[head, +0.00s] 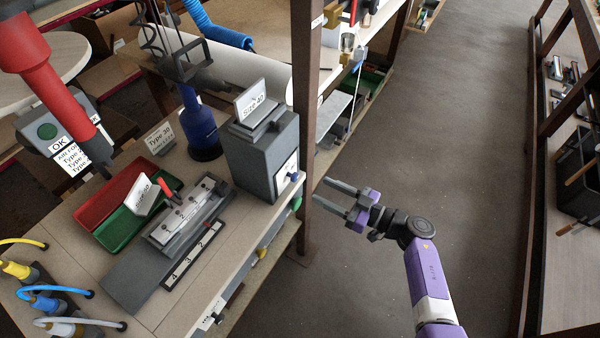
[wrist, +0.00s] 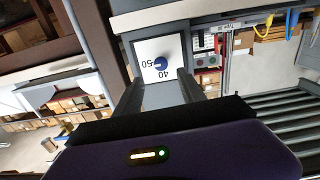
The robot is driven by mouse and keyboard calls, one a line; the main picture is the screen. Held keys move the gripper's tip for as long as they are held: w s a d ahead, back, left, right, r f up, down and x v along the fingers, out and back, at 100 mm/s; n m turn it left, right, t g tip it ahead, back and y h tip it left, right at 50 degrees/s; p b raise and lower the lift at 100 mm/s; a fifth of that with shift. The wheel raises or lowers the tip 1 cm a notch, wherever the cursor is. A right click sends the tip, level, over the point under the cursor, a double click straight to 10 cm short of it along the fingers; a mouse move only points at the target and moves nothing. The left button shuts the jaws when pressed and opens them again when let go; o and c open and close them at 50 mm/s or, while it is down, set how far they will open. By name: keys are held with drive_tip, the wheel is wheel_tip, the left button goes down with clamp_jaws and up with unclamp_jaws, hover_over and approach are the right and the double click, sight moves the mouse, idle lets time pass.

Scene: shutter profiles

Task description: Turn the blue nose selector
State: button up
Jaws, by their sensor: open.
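The blue nose selector (head: 294,176) is a small round knob on a white plate on the side of a grey box (head: 255,158). In the wrist view the selector (wrist: 161,64) sits on its plate, with the figures 50 and 40 upside down beside it. I cannot tell clearly which way its nose points. My gripper (head: 322,191) is open and empty, to the right of the box in the head view, with its fingers pointing at the plate. In the wrist view my gripper (wrist: 159,78) has the selector between and ahead of its fingertips, apparently apart from them.
A brown upright post (head: 305,100) stands close between the box and my gripper in the head view. A "Size 40" sign (head: 250,100) stands on the box. Red and green trays (head: 110,195) lie on the bench. The aisle floor (head: 440,130) is clear.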

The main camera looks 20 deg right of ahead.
sight(297, 177)
drive_tip(key=shift+x, duration=3.95)
drive_tip(key=shift+r, duration=0.1)
drive_tip(key=shift+s, duration=0.1)
clamp_jaws()
